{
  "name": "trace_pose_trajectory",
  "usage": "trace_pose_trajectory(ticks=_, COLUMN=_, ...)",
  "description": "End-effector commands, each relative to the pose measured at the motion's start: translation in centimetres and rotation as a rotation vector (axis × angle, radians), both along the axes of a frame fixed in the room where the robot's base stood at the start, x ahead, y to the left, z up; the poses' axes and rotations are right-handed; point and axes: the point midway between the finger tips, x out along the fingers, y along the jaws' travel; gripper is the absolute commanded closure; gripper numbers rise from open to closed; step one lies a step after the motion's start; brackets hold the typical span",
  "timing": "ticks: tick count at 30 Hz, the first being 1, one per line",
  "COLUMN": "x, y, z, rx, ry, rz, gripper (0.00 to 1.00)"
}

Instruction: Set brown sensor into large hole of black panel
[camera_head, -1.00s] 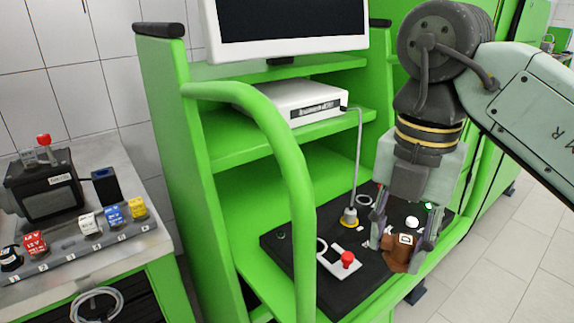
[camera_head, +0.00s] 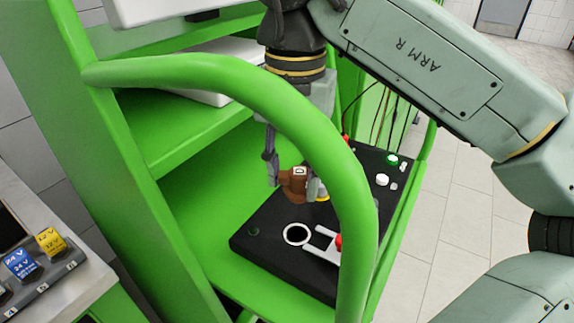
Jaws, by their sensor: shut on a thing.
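My gripper (camera_head: 294,177) is shut on the brown sensor (camera_head: 293,188), a brown block with a white square mark near its top. I hold it above the black panel (camera_head: 262,222), which lies on the bench shelf. A white-ringed round hole (camera_head: 297,234) is in the panel's left part, nearer the front than the sensor. In the picture the sensor is just above this ring and apart from it. The green rail crosses in front of the panel and hides part of its middle.
The curved green rail (camera_head: 300,125) stands between the camera and my gripper. A red button (camera_head: 339,242) on a white plate is partly behind it. Green (camera_head: 392,160) and white (camera_head: 382,180) buttons are at the panel's right. A shelf with a white device (camera_head: 215,62) is above.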

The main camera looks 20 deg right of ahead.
Motion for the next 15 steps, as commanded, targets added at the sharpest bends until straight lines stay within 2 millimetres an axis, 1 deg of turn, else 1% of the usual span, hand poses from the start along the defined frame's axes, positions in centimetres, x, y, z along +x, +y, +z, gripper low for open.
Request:
trace_pose_trajectory(ticks=1, x=0.0, y=0.0, z=-0.6, rx=0.000, ry=0.000, rz=0.001, gripper=0.83)
trace_pose_trajectory(ticks=15, x=0.0, y=0.0, z=-5.1, rx=0.000, ry=0.000, rz=0.000, gripper=0.83)
